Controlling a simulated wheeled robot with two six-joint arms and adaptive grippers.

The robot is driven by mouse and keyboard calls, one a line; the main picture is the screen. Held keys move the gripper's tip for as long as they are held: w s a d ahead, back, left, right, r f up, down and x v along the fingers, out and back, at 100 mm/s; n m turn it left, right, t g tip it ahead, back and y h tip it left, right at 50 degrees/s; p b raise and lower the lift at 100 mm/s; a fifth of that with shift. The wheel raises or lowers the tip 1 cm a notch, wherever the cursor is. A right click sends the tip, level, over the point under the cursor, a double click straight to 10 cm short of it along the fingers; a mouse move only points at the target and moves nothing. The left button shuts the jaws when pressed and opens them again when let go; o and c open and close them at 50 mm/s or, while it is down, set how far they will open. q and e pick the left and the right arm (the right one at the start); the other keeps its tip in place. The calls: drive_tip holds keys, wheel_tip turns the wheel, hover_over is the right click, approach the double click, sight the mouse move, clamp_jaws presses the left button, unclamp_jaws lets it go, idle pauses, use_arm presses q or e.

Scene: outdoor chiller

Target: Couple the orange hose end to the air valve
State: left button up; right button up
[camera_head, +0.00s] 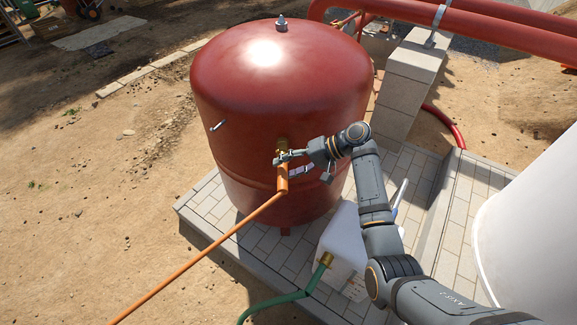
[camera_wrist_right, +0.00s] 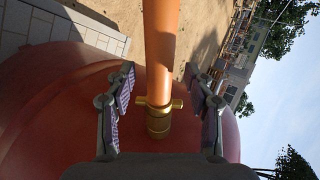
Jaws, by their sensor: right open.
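The orange hose (camera_head: 200,254) runs up from the lower left to the front of the red tank (camera_head: 240,110), where its top part hangs upright. The brass air valve (camera_head: 281,145) shows on the tank wall just above the hose's top. My right gripper (camera_head: 286,160) is at the hose end, just below the valve. In the right wrist view, my open right gripper (camera_wrist_right: 159,80) has one finger on each side of the orange hose end (camera_wrist_right: 160,45) and a brass winged fitting (camera_wrist_right: 157,118), with gaps on both sides. Whether hose and valve are locked together cannot be told. My left gripper is out of view.
A green hose (camera_head: 285,298) with a brass end (camera_head: 325,260) lies by a white container (camera_head: 345,235) at the tank's foot. A concrete block pillar (camera_head: 405,85), red pipes (camera_head: 430,18) and a large white cylinder (camera_head: 530,220) stand to the right. Sandy ground (camera_head: 100,190) is open at left.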

drive_tip(key=o, duration=0.5)
drive_tip(key=shift+r, duration=0.1)
drive_tip(key=p+v, duration=0.5)
drive_tip(key=v, duration=0.2)
drive_tip(key=shift+d, duration=0.1)
